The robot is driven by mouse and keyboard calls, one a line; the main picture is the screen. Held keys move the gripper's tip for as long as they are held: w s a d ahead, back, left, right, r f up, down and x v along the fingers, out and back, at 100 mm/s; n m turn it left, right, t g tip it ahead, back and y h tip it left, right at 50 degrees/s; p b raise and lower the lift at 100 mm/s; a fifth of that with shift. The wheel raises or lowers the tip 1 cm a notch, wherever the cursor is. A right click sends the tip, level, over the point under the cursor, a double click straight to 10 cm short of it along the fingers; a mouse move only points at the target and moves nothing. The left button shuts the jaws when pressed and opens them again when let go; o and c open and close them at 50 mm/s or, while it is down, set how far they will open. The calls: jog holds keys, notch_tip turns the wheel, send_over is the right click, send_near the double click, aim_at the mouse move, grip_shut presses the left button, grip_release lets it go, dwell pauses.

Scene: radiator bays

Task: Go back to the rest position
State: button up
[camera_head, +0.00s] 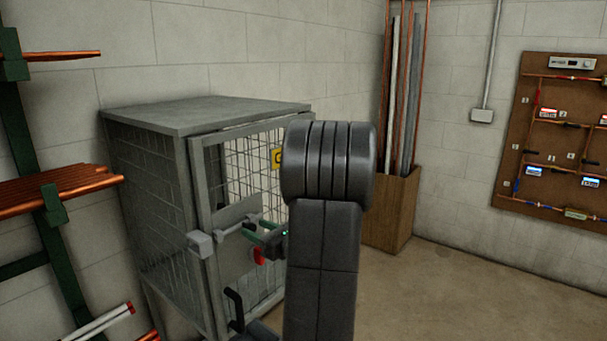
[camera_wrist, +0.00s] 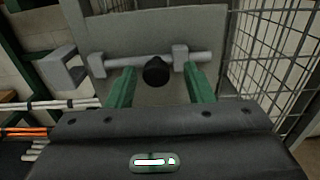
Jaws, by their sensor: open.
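My gripper (camera_wrist: 160,82) is open, with its two green fingers apart in front of the cage door. In the wrist view a dark round knob (camera_wrist: 157,71) of a slide bolt (camera_wrist: 209,58) shows between the fingers, with a gap on each side. I cannot tell how deep the fingers reach around it. In the head view my gripper (camera_head: 266,238) is beside the bolt plate on the wire cage (camera_head: 206,115), partly hidden by my dark arm. A red round part (camera_head: 258,256) shows just below it.
A catch block (camera_head: 200,243) sits on the cage frame left of the bolt. Copper pipes (camera_head: 60,190) lie on a green rack at the left. A wooden bin (camera_head: 392,215) of upright pipes stands behind my arm. A pipe board (camera_head: 560,140) hangs at right; the floor there is clear.

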jog(key=shift+w+a, duration=0.25)
jog(key=shift+a, duration=0.3)
jog(key=shift+s+a, duration=0.3)
jog(key=shift+s, duration=0.3)
